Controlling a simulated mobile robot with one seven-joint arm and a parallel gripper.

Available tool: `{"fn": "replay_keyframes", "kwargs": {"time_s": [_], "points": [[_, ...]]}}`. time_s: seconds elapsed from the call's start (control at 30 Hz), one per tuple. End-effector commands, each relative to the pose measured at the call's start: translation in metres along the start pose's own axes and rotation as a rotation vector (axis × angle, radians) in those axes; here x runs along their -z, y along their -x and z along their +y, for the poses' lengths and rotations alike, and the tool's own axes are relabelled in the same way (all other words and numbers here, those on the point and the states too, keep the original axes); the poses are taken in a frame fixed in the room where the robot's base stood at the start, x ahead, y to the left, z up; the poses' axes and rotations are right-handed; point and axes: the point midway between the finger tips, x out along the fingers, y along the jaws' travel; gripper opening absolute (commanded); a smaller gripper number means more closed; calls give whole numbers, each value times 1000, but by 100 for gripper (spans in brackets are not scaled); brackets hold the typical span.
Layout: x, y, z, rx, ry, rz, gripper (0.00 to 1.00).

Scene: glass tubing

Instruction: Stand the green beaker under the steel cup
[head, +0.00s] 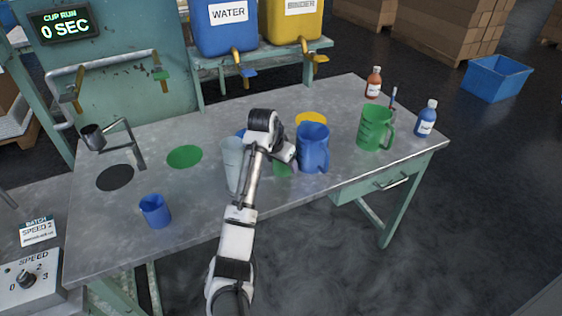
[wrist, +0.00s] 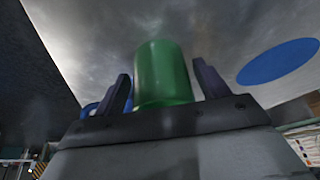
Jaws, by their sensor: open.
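The green beaker (wrist: 165,74) stands out between the two fingers of my gripper (wrist: 161,78) in the wrist view. The fingers are open, one on each side, with a gap showing on both sides. In the head view my arm covers most of this spot, and only a bit of green (head: 283,169) shows beside it. The steel cup (head: 92,137) hangs on a bracket at the left of the table. A black round mark (head: 115,177) lies on the tabletop near it.
A clear jug (head: 233,163) and a blue jug (head: 313,148) stand close on either side of my arm. A green jug (head: 375,128) is farther right. A small blue beaker (head: 155,211) stands at front left. A green disc (head: 185,156) marks otherwise open tabletop.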

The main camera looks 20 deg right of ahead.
Motion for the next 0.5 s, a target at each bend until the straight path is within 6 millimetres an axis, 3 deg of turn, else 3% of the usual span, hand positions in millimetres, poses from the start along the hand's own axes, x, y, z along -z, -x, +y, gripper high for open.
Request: {"fn": "replay_keyframes", "kwargs": {"time_s": [0.17,0.5], "points": [[2,12,-1,2,0,3,73],[2,84,-1,3,-2,3,73]]}}
